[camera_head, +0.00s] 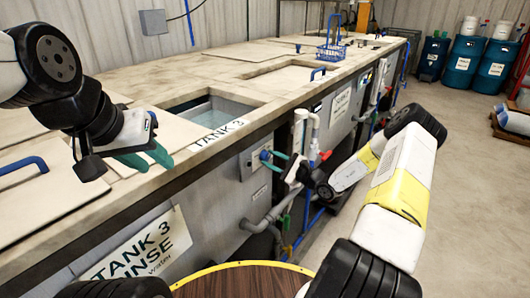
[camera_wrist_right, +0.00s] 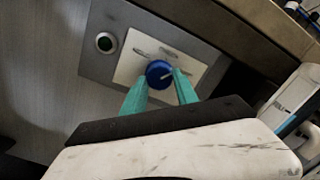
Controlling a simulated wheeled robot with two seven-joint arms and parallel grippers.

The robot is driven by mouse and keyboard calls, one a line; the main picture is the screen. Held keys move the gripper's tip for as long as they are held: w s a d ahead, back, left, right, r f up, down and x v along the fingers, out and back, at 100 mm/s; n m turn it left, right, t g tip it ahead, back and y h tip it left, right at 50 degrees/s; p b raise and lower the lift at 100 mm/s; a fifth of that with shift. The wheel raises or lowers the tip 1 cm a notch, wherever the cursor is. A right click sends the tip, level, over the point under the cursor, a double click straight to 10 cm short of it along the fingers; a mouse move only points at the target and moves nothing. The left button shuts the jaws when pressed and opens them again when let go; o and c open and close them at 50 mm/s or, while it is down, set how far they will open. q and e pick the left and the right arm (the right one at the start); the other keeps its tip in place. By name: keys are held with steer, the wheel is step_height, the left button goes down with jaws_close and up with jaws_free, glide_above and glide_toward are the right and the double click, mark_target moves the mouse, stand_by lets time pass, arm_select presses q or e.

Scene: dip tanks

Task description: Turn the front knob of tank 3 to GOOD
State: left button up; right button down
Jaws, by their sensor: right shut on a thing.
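The front knob of tank 3 (camera_head: 265,155) is blue and sits on a grey control box (camera_head: 251,164) on the tank's front, below the tank 3 sign (camera_head: 218,133). In the right wrist view the knob (camera_wrist_right: 158,72) sits on a pale label plate (camera_wrist_right: 128,67) whose print is too small to read. A light pointer line on the knob points to the right and slightly up in that view. My right gripper (camera_wrist_right: 160,84) is shut on the knob, one teal finger on each side. My left gripper (camera_head: 147,158) is open and empty above the tank's top.
Tank 3's opening (camera_head: 208,108) shows liquid. Pipes and a red valve handle (camera_head: 325,155) stand right of the control box. A blue basket (camera_head: 331,51) stands farther back. Blue drums (camera_head: 463,60) stand at the back right.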

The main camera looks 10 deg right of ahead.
steer(key=shift+s+f+m, duration=0.1)
steer(key=shift+m, duration=2.3)
steer(key=shift+h, duration=0.3)
steer(key=c, duration=0.9)
jaws_free()
steer(key=shift+c, duration=0.2)
steer(key=v, duration=0.7)
steer(key=shift+s+d, duration=0.25)
steer(key=shift+s, duration=0.05)
